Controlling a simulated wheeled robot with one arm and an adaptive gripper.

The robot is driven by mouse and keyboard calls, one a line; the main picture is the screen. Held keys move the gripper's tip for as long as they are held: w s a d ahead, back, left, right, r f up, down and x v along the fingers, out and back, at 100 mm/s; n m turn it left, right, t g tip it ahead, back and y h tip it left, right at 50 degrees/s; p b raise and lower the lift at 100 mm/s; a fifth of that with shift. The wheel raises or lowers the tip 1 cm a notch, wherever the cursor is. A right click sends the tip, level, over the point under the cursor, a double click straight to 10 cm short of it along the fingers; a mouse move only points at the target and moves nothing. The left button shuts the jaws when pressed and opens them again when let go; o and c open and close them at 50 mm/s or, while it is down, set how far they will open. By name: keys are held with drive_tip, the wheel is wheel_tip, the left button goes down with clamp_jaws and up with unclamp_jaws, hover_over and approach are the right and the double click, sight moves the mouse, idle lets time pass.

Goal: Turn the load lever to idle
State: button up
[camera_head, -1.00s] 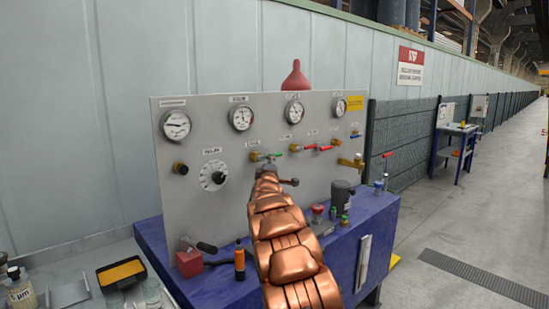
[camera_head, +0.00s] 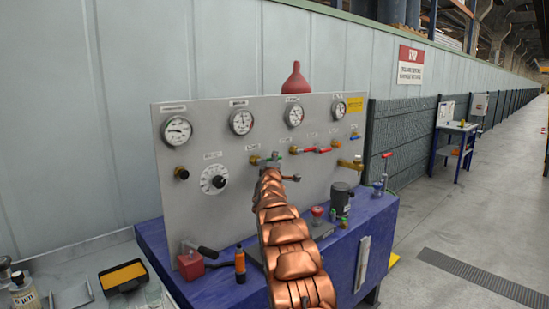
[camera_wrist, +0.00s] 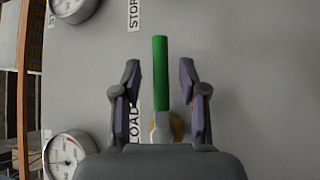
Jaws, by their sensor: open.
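The load lever (camera_wrist: 160,75) has a long green handle on a pale stem with a brass fitting at its base. A label reading LOAD is beside it. In the wrist view the handle points up, between the fingers of my open gripper (camera_wrist: 160,90), with a gap on each side. In the head view my copper-coloured arm reaches to the panel and hides much of the lever; a bit of green (camera_head: 281,155) shows near the arm's end.
The grey panel (camera_head: 225,145) carries several gauges, a dial (camera_head: 214,180) and red-handled valves (camera_head: 309,150) just right of the arm. Below, the blue bench (camera_head: 205,285) holds a red block (camera_head: 191,262), an orange-black bottle (camera_head: 240,264) and a dark cylinder (camera_head: 341,197).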

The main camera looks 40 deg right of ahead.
drive_tip(key=shift+w+d+p, duration=0.35)
drive_tip(key=shift+w+p, duration=0.05)
drive_tip(key=shift+w+d+r+p, duration=0.2)
drive_tip(key=shift+d+r+p, duration=0.05)
drive_tip(key=shift+p, duration=0.1)
drive_tip(key=shift+w+d+f, duration=0.15)
drive_tip(key=shift+c, duration=0.4)
clamp_jaws()
